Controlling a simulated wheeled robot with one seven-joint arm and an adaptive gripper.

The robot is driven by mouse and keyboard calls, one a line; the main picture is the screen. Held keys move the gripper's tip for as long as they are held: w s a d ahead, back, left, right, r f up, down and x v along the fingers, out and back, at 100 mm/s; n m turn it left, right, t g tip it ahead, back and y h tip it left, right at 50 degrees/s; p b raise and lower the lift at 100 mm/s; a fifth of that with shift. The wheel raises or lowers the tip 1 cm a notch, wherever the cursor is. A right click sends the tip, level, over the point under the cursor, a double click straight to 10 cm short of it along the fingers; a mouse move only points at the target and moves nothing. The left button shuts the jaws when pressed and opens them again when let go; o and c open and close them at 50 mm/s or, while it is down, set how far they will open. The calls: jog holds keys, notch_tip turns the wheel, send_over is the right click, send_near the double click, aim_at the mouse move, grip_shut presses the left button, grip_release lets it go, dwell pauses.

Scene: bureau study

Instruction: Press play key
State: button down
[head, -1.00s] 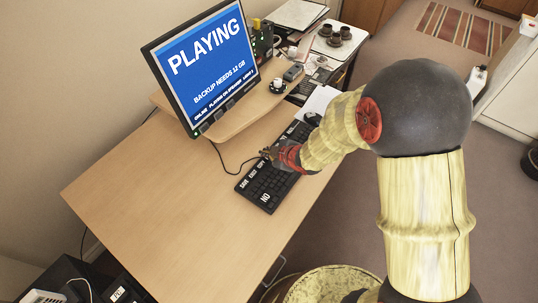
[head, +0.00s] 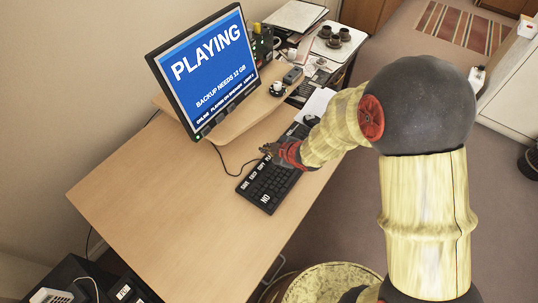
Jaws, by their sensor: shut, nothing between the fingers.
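The black keyboard (head: 264,190) lies on the wooden desk in front of the monitor, with white-lettered keys along its left side and a key marked NO at its near end. The play key's label is partly visible beside my gripper; the rest is hidden. My gripper (head: 266,151) is shut and empty over the far left part of the keyboard. I cannot tell whether it touches a key. The monitor (head: 207,72) shows PLAYING in large white letters on blue, with a line about a backup below.
A mouse (head: 311,120) lies beyond the keyboard. A small cup (head: 277,86) stands on the raised shelf (head: 235,118) right of the monitor. A tray with dark cups (head: 340,50) is at the back. The desk's left part (head: 150,190) is clear.

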aim_at(268, 159)
jog(key=shift+r+p, duration=1.2)
jog(key=shift+r, duration=0.45)
jog(key=shift+f, duration=0.1)
jog(key=s+d+f+m+h, duration=0.1)
jog(key=d, duration=0.1)
jog(key=s+d+f+m+g+h, duration=0.1)
jog(key=s+d+f, duration=0.1)
jog(key=s+d+f+m+g+h, duration=0.1)
jog(key=d, duration=0.1)
jog(key=shift+s+d+f+m, duration=0.15)
jog(key=shift+s+d+m, duration=0.15)
jog(key=shift+s+d, duration=0.1)
jog(key=s+d+r+m+g+h, duration=0.3)
jog(key=s+d+r+m, duration=0.4)
jog(key=s+d+r, duration=0.35)
jog(key=s+r+m+t, duration=0.1)
jog(key=s+r+m, duration=0.1)
jog(key=s+r, duration=0.4)
jog(key=s+r+m+t, duration=0.2)
jog(key=s+r, duration=0.3)
jog(key=r, duration=0.9)
jog(key=shift+s+a+r+m+y, duration=0.2)
jog(key=shift+s+r+m+y, duration=0.2)
jog(key=shift+m, duration=0.2)
